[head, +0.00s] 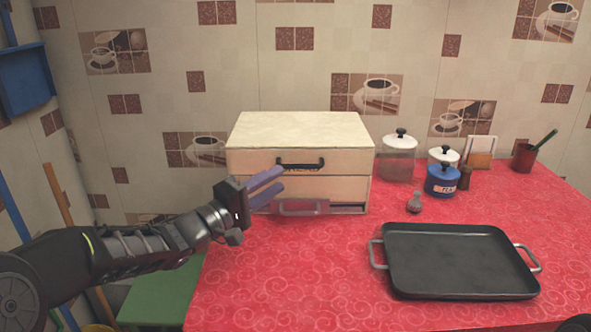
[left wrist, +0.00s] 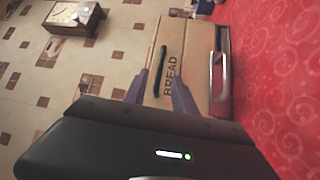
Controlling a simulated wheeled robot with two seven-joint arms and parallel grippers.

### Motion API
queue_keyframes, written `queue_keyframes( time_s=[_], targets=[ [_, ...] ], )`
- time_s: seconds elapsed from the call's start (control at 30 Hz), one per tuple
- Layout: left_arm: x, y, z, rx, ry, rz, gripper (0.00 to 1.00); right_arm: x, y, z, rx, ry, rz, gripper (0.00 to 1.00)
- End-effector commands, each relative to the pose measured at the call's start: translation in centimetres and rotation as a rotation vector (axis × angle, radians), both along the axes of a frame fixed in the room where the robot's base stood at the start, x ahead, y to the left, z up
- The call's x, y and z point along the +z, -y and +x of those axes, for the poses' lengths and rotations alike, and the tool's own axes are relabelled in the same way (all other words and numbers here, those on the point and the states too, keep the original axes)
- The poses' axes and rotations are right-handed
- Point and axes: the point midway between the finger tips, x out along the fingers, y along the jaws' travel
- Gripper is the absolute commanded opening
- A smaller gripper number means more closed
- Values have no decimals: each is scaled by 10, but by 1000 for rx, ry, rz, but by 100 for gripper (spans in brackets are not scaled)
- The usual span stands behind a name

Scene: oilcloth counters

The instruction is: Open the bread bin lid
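The cream wooden bread bin (head: 300,130) stands at the back of the red counter. Its upper front panel is shut and bears a black bar handle (head: 300,163). In the left wrist view the handle (left wrist: 160,70) sits beside the word BREAD on the front (left wrist: 190,45). My left gripper (head: 267,184) has purple fingers and is at the bin's front left, just below and left of the black handle. Its fingers (left wrist: 158,82) are apart with nothing held between them.
A lower drawer with a grey handle (head: 302,208) is beneath the panel. A black tray (head: 458,260) lies at front right. Jars (head: 398,160), a blue canister (head: 441,181) and a small grey item (head: 414,203) stand right of the bin. The counter's front left is clear.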

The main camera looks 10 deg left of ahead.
Motion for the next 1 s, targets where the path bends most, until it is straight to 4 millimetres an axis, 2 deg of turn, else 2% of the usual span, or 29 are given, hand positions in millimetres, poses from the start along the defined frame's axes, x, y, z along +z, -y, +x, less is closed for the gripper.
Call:
queue_keyframes(
  time_s=[0.3, 0.43, 0.77, 1.0],
  targets=[
    [4, 26, 41, -1, -1, -2, 33, -10, 1, 1, -3, 2, -2, 36],
    [7, 32, 52, -1, 0, -1, 33, -12, 2, 2, -6, 3, -2, 36],
    [9, 35, 57, 1, -1, -2, 33, -12, 2, 2, -6, 4, -4, 36],
    [9, 34, 57, 1, 0, -1, 15, -11, 2, 2, -6, 4, -4, 36]
  ],
)
